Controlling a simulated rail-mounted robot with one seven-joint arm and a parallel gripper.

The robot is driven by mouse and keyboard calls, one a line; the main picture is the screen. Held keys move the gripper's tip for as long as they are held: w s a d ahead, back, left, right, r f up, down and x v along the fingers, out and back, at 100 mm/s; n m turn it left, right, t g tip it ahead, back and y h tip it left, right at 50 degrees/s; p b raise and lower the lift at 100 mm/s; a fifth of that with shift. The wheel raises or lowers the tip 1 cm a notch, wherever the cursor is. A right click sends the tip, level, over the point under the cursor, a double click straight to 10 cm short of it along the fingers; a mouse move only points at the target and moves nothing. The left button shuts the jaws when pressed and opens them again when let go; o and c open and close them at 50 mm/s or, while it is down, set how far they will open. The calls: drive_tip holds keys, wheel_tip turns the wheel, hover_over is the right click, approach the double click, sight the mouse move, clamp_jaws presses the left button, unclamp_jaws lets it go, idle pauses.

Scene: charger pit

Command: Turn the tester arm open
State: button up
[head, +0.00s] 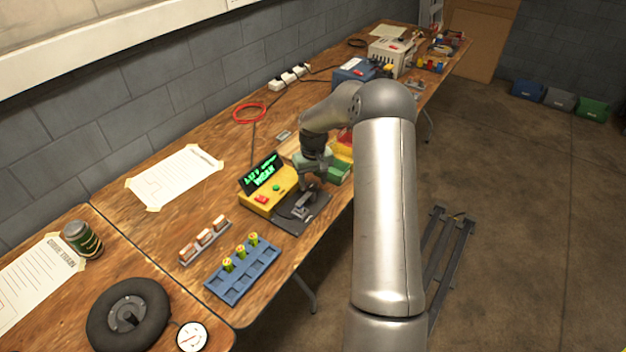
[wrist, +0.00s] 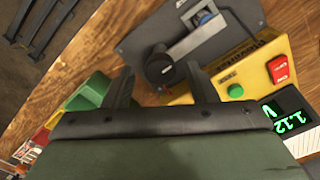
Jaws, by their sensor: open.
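The yellow tester (head: 262,204) stands on the bench with a lit green display (head: 262,172), a red button and a green button. A dark plate (head: 290,222) lies beside it and carries the grey tester arm (head: 301,207). In the wrist view the tester arm (wrist: 192,43) lies low across the plate (wrist: 135,40), with a black knob (wrist: 160,68) at its near end. My gripper (head: 316,180) is above the plate's far end. In the wrist view my gripper (wrist: 162,82) is open and empty, the knob just beyond its fingertips and apparently apart from them.
A blue rack (head: 238,282) with several yellow-green cells and a row of small white-and-red packs (head: 203,241) stand nearer on the bench. Green and red bins (head: 341,170) sit close behind my gripper. The bench edge runs along the right.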

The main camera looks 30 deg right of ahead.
drive_tip(key=shift+f, duration=0.25)
clamp_jaws()
